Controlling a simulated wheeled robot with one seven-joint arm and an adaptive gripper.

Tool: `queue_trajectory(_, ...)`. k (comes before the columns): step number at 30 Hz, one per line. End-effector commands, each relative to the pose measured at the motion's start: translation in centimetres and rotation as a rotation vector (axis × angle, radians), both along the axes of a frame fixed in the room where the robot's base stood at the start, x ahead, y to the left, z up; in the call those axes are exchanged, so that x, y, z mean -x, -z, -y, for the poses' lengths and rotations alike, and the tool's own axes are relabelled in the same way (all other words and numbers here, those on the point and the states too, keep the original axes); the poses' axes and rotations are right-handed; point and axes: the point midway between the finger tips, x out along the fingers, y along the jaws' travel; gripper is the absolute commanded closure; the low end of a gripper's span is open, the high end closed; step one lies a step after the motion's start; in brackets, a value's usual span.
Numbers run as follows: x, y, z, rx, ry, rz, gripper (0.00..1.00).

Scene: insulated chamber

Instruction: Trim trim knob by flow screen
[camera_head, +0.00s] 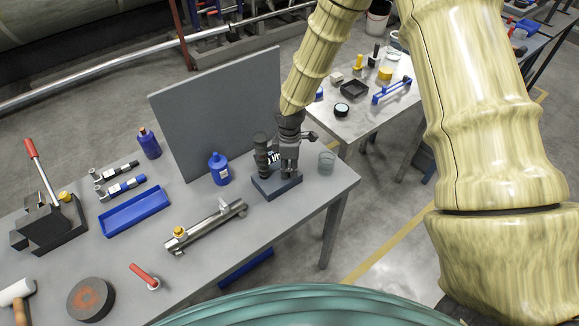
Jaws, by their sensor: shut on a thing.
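A dark device on a blue-grey base block (279,187) stands near the right end of the near table. A small flow screen (272,157) with white characters shows on it, partly covered and too small to read. My gripper (289,168) reaches down from above, right beside the screen, with its fingers shut at the device. The trim knob is hidden between the fingers, so its angle cannot be seen.
A tall grey panel (215,115) stands behind the device. A metal pipe piece (208,228) with a yellow cap lies in front. Tools fill the left side.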

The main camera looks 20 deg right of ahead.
Motion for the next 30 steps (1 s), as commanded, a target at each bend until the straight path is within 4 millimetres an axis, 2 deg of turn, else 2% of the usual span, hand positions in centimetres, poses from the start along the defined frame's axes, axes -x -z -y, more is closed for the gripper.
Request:
queue_trajectory(12, -0.12, -0.06, -0.04, -0.001, -0.008, 0.003, 0.97)
queue_trajectory(13, -0.11, -0.06, -0.06, -0.001, -0.008, 0.003, 0.71)
queue_trajectory(16, -0.10, -0.05, -0.04, 0.000, -0.008, 0.002, 0.53)
queue_trajectory(17, -0.09, -0.05, -0.04, 0.000, -0.008, 0.002, 0.51)
queue_trajectory(26, -0.04, -0.07, -0.01, 0.000, -0.007, 0.001, 0.51)
queue_trajectory(30, -0.09, -0.76, 0.00, -0.001, -0.007, 0.001, 0.51)
